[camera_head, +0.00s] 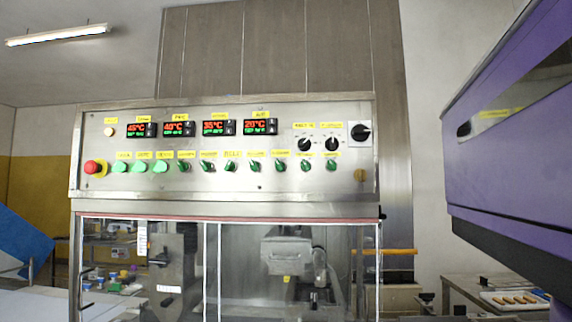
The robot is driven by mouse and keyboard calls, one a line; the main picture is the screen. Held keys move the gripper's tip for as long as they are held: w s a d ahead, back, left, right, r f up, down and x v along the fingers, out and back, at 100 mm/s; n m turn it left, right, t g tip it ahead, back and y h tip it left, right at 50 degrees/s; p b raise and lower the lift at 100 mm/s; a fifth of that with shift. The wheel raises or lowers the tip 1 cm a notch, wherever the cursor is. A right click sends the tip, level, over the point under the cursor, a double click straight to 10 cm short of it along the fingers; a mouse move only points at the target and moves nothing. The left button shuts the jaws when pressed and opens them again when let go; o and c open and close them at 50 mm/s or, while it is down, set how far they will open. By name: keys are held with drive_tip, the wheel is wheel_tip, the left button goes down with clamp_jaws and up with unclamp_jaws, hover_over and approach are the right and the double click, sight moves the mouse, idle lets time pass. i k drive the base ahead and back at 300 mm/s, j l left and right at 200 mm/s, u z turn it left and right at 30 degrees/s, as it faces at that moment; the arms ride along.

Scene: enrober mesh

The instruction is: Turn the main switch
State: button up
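The steel control panel (225,183) faces me in the middle of the head view. A large black rotary switch (361,133) on a pale square plate sits at the panel's upper right; it looks like the main switch, though its label is too small to read. Its black handle appears tilted off vertical. Two smaller black knobs (305,144) (332,144) sit just left of it. A row of green switches (230,167) runs along the lower panel. A red emergency button (93,168) is at the left end. My gripper is not in view.
Four lit temperature displays (173,129) are on the panel. Glass doors (225,270) close the machine below. A purple housing (510,150) juts in at the right, near the camera. A tray of brown pieces (514,300) lies at lower right. The space before the panel looks clear.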

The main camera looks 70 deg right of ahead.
sight(360, 133)
drive_tip(key=z, duration=1.25)
